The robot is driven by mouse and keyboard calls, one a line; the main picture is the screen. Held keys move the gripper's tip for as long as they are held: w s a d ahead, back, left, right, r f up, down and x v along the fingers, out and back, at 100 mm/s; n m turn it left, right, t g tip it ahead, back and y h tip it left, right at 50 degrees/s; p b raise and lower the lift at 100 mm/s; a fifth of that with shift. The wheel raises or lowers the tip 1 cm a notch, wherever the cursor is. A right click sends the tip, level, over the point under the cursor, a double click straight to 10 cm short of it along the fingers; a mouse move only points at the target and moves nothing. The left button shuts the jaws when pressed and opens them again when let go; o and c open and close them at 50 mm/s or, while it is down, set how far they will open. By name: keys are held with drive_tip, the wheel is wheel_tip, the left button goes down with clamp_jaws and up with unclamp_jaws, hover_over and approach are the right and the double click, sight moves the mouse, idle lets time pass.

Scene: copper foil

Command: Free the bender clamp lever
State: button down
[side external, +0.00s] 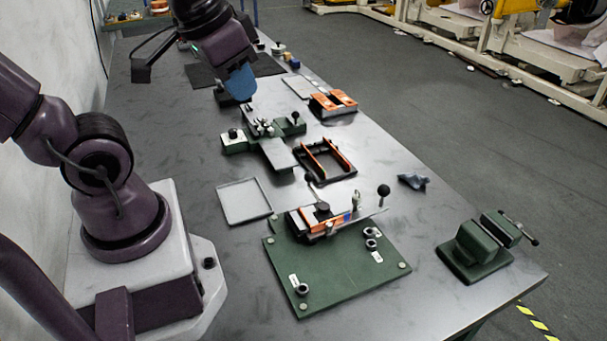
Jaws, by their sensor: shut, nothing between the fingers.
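A bench fixture with orange and pale parts (322,219) stands on a green base plate (340,272) at the middle of the table. A lever with a black ball knob (383,190) sticks up at its right end, and another dark knob shows at its upper left. A green device with pale plates and black knobs (262,140) stands farther back. I cannot tell for sure which of the two is the bender. My gripper (238,88) hangs above the far part of the table, behind and apart from both, shut and empty. Its fingertips are hard to make out.
A shallow grey tray (244,201) lies left of the green plate. A black and orange frame (325,160) and an orange-topped block (333,104) stand on the right. A green vise (475,252) sits near the right edge, with a dark crumpled item (413,180) farther back.

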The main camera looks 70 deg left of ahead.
drive_tip(key=w+a+f+m+g, duration=0.1)
drive_tip(key=w+a+f, duration=0.2)
drive_tip(key=a+f, duration=0.2)
drive_tip(key=w+a+f+m+g+h, duration=0.1)
drive_tip(key=w+a+f, duration=0.2)
drive_tip(key=f, duration=0.6)
drive_tip(key=shift+w+a, duration=0.35)
drive_tip(key=shift+a, duration=0.65)
drive_tip(key=shift+f, duration=0.15)
